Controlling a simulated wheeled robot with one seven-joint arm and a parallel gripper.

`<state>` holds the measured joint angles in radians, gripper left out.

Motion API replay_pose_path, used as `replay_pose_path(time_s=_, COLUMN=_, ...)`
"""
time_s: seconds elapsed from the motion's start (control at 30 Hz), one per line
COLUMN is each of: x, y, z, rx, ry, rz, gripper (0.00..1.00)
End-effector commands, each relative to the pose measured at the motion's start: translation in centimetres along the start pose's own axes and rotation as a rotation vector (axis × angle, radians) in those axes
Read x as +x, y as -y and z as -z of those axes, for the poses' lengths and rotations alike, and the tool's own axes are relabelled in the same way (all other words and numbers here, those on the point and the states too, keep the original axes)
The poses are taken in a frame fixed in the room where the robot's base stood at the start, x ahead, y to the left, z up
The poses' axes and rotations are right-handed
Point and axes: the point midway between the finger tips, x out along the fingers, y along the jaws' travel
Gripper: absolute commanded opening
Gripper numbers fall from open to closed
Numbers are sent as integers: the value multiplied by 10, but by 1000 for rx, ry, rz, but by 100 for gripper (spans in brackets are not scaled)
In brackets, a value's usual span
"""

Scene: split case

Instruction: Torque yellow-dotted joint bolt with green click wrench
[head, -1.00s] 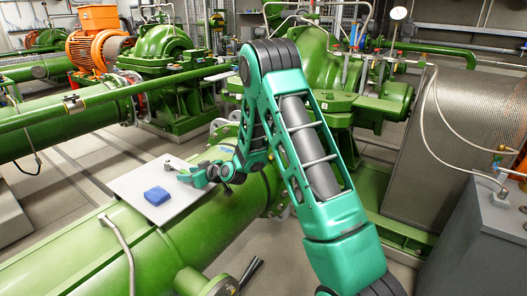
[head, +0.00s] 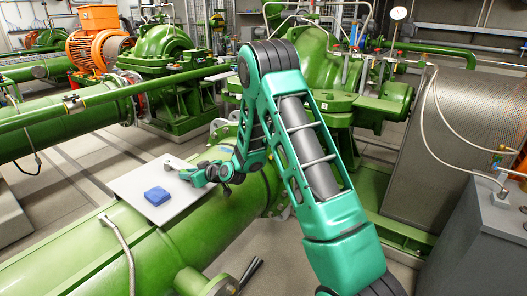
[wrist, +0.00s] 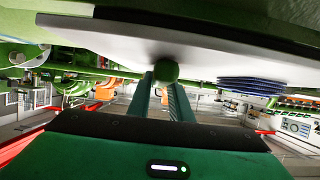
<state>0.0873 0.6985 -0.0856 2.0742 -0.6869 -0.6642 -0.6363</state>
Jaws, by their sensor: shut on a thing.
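My gripper (head: 190,174) is low over the right part of a white board (head: 187,205) on the green pipe. In the wrist view my gripper (wrist: 170,92) is shut on a round green end (wrist: 165,70), apparently the green click wrench. The rest of its length is hidden. A small grey piece (head: 174,163) shows just beyond the fingers in the head view; I cannot tell if it is part of the wrench. I cannot make out a yellow-dotted joint bolt in either view.
Green pumps (head: 160,55), an orange motor (head: 97,40) and a perforated metal guard (head: 425,150) stand around. A thin pipe (head: 125,250) rises in front.

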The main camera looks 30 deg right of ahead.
Motion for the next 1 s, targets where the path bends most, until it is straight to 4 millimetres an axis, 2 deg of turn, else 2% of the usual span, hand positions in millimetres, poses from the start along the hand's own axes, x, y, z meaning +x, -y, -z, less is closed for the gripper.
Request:
replay_pose_path(time_s=0.17, x=-2, y=0, z=5, rx=0, ry=-2, rz=0, gripper=0)
replay_pose_path(time_s=0.8, x=-22, y=0, z=53, rx=0, ry=-4, rz=0, gripper=0)
replay_pose_path(time_s=1.0, x=-23, y=0, z=56, rx=0, ry=-1, rz=0, gripper=0)
